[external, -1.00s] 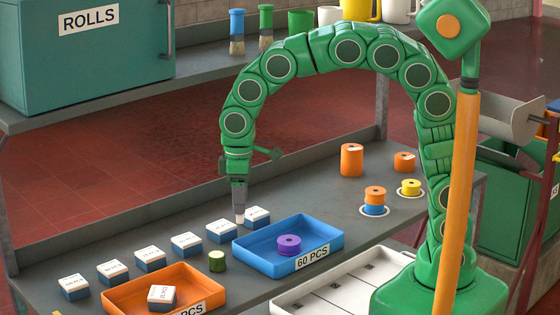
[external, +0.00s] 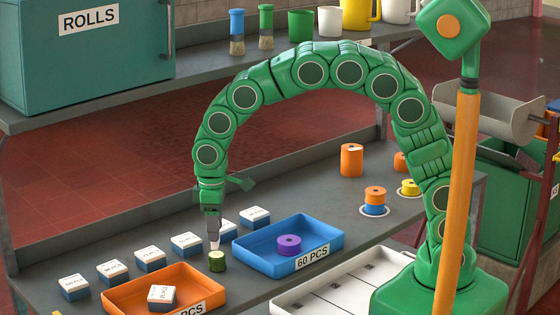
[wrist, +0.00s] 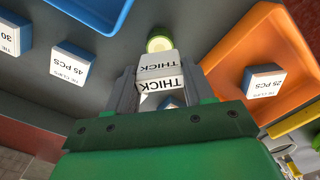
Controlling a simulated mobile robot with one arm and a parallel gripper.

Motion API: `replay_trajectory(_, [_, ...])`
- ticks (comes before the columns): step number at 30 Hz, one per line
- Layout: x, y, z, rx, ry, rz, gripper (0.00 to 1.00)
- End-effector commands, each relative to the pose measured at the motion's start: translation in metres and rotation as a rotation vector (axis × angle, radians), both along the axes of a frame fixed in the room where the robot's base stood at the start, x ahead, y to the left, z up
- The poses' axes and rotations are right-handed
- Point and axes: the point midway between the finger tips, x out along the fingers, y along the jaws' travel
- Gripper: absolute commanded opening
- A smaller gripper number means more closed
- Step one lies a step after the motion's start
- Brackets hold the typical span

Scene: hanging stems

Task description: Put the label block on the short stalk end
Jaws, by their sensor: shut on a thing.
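My gripper (external: 213,236) is shut on a small white label block (external: 214,245), which points down from the fingertips. In the wrist view the label block (wrist: 158,72) reads THICK and sits between the fingers. The short green stalk end (external: 217,262), with a pale top, stands on the bench between the orange and blue trays. The block is right over it in the external view. The stalk end shows just past the block in the wrist view (wrist: 160,44), partly hidden by it. I cannot tell whether they touch.
An orange tray (external: 119,302) holding a white-topped block (external: 162,295) is front left of the stalk. A blue tray (external: 250,262) with a purple spool (external: 289,244) is to its right. A row of white-topped blocks (external: 150,258) runs behind.

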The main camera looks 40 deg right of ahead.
Motion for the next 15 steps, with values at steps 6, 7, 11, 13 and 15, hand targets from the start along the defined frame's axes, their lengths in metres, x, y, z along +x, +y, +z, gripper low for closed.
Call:
replay_trajectory(6, [-0.001, -0.001, -0.023, -0.002, 0.002, 0.0, 0.23])
replay_trajectory(7, [-0.001, -0.001, -0.022, -0.002, 0.002, 0.0, 0.23])
replay_trajectory(11, [0.0, 0.0, -0.022, -0.001, 0.001, 0.0, 0.23])
replay_trajectory(13, [-0.001, 0.0, -0.022, -0.001, 0.001, 0.0, 0.23])
replay_trajectory(15, [-0.001, 0.0, -0.023, -0.001, 0.001, 0.0, 0.23])
